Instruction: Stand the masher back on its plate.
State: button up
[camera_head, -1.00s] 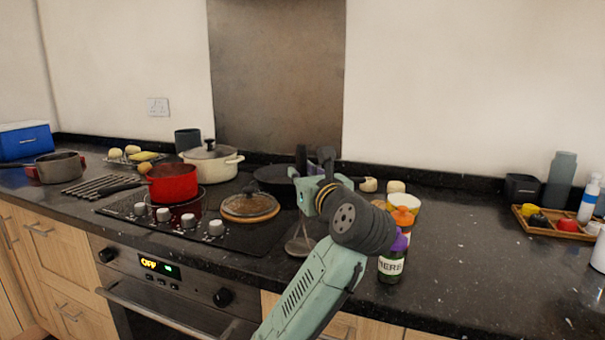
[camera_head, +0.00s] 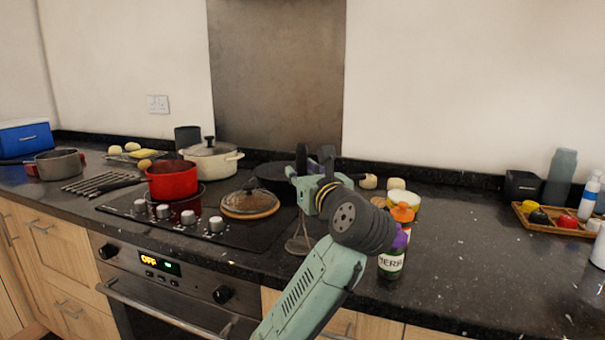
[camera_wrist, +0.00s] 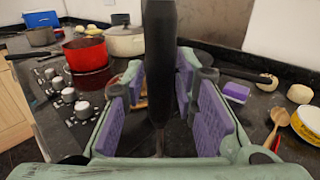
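The masher (camera_head: 301,158) stands upright on the counter just right of the hob, its dark handle up. Its grey mashing plate (camera_head: 298,245) is low at the counter, partly hidden behind my arm. In the wrist view the black handle (camera_wrist: 161,40) rises between the fingers, and its lower end is in shadow. My gripper (camera_head: 311,180) is around the handle. In the wrist view my gripper (camera_wrist: 162,85) has its purple pads wide apart, with gaps showing on both sides of the handle. The handle looks upright.
A herb jar (camera_head: 391,264) and an orange-lidded container (camera_head: 402,213) stand close right of my arm. A black pan (camera_head: 273,178) and a glass lid (camera_head: 250,204) are left, beside a red pot (camera_head: 172,180). The counter farther right (camera_head: 470,250) is clear.

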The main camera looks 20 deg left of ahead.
jog(key=shift+o, duration=1.3)
jog(key=shift+s+d, duration=0.1)
